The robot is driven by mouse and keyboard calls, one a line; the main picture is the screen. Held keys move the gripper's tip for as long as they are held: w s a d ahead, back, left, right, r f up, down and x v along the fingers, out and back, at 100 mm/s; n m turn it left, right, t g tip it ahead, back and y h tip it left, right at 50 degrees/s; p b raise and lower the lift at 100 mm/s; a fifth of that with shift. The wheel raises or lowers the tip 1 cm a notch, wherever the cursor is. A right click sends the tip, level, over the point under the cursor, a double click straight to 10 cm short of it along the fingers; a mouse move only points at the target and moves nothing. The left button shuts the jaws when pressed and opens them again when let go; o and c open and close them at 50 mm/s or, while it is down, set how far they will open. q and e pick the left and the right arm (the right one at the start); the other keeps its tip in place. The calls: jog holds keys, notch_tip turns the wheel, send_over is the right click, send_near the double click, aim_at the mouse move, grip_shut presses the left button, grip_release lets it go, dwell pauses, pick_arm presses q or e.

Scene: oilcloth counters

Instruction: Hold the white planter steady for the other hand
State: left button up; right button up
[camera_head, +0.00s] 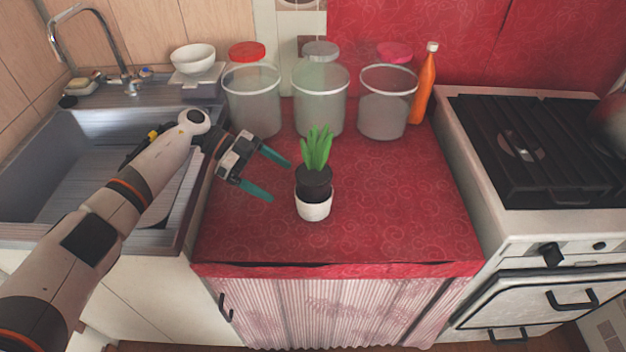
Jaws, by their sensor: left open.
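The white planter (314,209) stands upright on the red oilcloth counter (400,210), near its middle. A dark pot or soil mass (314,183) sits in the top of the planter, with a green leafy plant (317,148) rising from it. My left gripper (281,177) reaches in from the left over the counter. Its two teal fingers are spread apart and point toward the planter. Nothing is between them, and they appear a little to the left of the planter, not around it. My right gripper is not in the picture.
Several lidded clear jars, one a red-lidded jar (252,100), line the counter's back beside an orange bottle (424,85). A sink (60,140) with a faucet (125,75) lies left. A stove (530,150) stands right. The counter right of the planter is clear.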

aim_at(297, 191)
pick_arm(q)
jog(key=shift+w+d+f, duration=0.1)
jog(key=shift+w+f, duration=0.05)
jog(key=shift+w, duration=0.15)
jog(key=shift+s+d, duration=0.15)
jog(key=shift+d, duration=0.1)
jog(key=x, duration=0.1)
jog(key=b+x, duration=0.1)
jog(key=x, duration=0.3)
jog(key=shift+s+a, duration=0.1)
jog(key=shift+s, duration=0.15)
jog(key=x, duration=0.3)
jog(key=shift+r, duration=0.25)
jog(key=shift+x, duration=0.75)
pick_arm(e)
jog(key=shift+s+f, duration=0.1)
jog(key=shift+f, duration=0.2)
